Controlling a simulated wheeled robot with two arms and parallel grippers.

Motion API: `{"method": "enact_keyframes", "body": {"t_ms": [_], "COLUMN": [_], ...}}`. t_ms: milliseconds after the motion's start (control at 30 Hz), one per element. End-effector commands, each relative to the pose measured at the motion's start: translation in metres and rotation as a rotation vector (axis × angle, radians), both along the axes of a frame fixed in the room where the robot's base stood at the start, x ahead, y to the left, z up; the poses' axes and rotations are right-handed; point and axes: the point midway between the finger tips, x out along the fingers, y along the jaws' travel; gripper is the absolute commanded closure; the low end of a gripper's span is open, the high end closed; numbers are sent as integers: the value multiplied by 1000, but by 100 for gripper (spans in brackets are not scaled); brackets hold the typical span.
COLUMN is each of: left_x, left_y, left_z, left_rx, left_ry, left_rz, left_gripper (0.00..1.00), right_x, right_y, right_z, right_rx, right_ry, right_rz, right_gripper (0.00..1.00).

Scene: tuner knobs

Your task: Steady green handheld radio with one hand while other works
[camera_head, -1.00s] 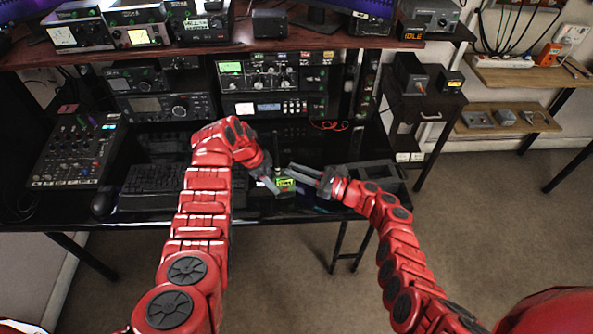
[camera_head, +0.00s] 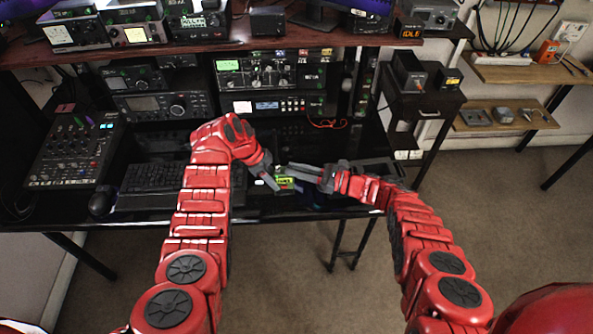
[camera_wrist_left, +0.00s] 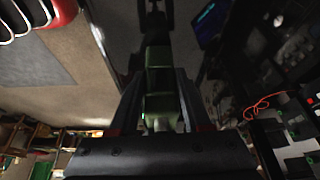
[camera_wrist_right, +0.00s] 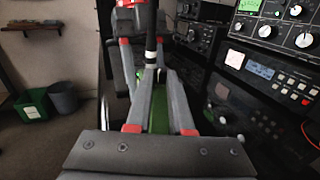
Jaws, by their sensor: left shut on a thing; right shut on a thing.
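The green handheld radio (camera_head: 284,183) stands at the front of the black desk (camera_head: 258,212), between my two grippers. Its lit face shows yellow-green in the head view. My left gripper (camera_head: 276,186) is shut on the radio from the left. In the left wrist view the radio's dark green body (camera_wrist_left: 160,85) sits between the fingers. My right gripper (camera_head: 290,172) reaches in from the right, at the radio's top. In the right wrist view its fingers close around a dark upright part with a white band (camera_wrist_right: 150,58), with the green body (camera_wrist_right: 160,108) below. The exact contact is partly hidden.
A keyboard (camera_head: 152,178) and a mouse (camera_head: 101,202) lie left of my left arm. A mixer (camera_head: 75,150) is farther left. A black tray (camera_head: 372,168) lies behind my right gripper. Radio units (camera_head: 265,72) line the back.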

Motion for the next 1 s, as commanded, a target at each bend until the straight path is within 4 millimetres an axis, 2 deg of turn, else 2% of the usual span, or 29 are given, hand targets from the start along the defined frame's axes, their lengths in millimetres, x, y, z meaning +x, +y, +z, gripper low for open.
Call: {"method": "enact_keyframes", "body": {"t_ms": [133,167,300,333,700,867,1000], "left_x": [-1,-1,-2,-2,-3,-3,-3], "left_y": [4,4,4,4,3,3,3], "left_z": [-3,-3,-3,-3,-4,-4,-4], "left_rx": [7,8,7,7,7,7,7], "left_ry": [4,5,7,7,10,11,11], "left_rz": [5,6,4,4,2,1,1], "left_gripper": [100,100,100,100,100,100,100], "right_x": [1,1,2,2,1,-5,-16], "right_y": [1,1,1,0,-5,-23,-50], "right_z": [6,7,6,6,6,5,5], "right_rx": [9,10,9,9,6,10,4], "right_ry": [-9,-9,-10,-10,-8,-5,-7], "right_rz": [5,5,3,3,-3,-6,-5], "right_gripper": [100,77,51,50,50,50,50]}}
